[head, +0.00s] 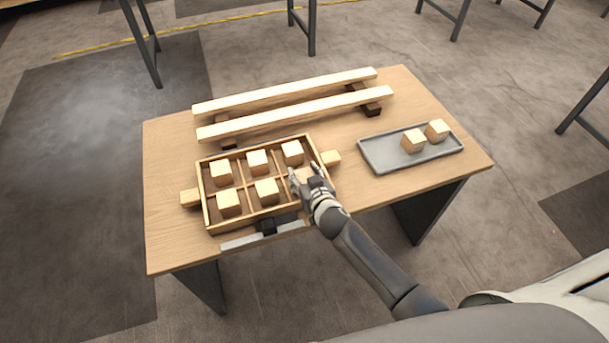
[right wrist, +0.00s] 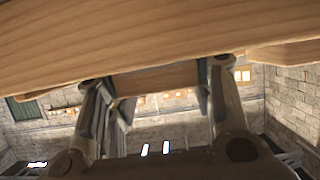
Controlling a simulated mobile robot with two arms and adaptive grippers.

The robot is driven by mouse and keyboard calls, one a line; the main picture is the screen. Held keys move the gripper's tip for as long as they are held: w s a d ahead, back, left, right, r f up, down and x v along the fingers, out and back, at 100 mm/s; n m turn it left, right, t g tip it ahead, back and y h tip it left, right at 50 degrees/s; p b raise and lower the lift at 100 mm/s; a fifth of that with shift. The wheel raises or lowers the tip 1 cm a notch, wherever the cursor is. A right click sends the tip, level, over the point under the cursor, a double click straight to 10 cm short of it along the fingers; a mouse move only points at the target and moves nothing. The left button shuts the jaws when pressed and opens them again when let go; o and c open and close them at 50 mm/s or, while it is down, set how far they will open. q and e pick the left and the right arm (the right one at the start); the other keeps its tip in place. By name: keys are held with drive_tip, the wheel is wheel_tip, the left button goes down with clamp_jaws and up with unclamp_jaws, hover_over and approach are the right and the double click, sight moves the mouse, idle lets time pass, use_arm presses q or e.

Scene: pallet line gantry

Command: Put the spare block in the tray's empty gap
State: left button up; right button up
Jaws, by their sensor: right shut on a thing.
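The wooden tray (head: 205,209) sits on the table with two rows of compartments and a handle at each end. Several pale wooden cubes fill its back row and the left and middle of its front row. My right gripper (head: 303,179) is over the front right compartment, which it largely hides. It is shut on a pale wooden block (head: 305,173), mostly covered by the fingers. In the right wrist view a wooden piece (right wrist: 160,78) shows between the fingers. Whether the block touches the compartment floor cannot be told. My left gripper is not in view.
A grey tray (head: 375,163) at the right holds two cubes (head: 413,141). Two long wooden rails (head: 290,92) on dark supports run behind the wooden tray. A dark bracket with a grey bar (head: 245,241) lies at the table's front edge. The table's left side is clear.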

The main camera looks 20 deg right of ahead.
drive_tip(key=shift+f, duration=0.2)
drive_tip(key=o, duration=1)
drive_tip(key=shift+r, duration=0.2)
drive_tip(key=v, duration=1.2)
drive_tip(key=shift+d, duration=0.1)
